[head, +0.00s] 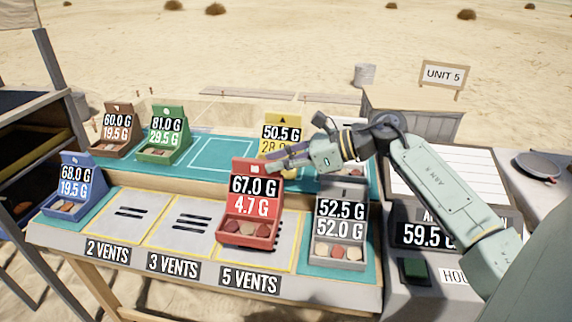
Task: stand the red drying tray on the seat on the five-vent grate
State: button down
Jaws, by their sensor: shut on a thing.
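The red drying tray (248,232) is upright, with a back panel reading 67.0 G and 4.7 G and several round pieces in its front. My gripper (270,168) is shut on the top of its back panel, reaching in from the right. The tray is over the five-vent grate (285,258), the pale plate above the 5 VENTS label (250,280), and hides much of its slots. I cannot tell whether its base touches the grate or hangs slightly above it.
The two-vent (128,228) and three-vent (188,236) grates to the left are empty. A grey tray (338,240) stands close on the right, a blue tray (76,190) at far left. Brown (118,135), green (165,140) and yellow (281,132) trays stand behind.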

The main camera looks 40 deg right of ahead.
jog(key=d+f+p, duration=0.2)
jog(key=f, duration=0.1)
jog(key=shift+f, duration=0.3)
jog(key=shift+f+b, duration=0.65)
jog(key=shift+b, duration=0.25)
jog(key=c, duration=1.6)
grip_release()
jog(key=shift+s+a+f, duration=0.1)
jog(key=shift+s+f, duration=0.05)
jog(key=shift+f, duration=0.05)
jog(key=shift+r, duration=0.1)
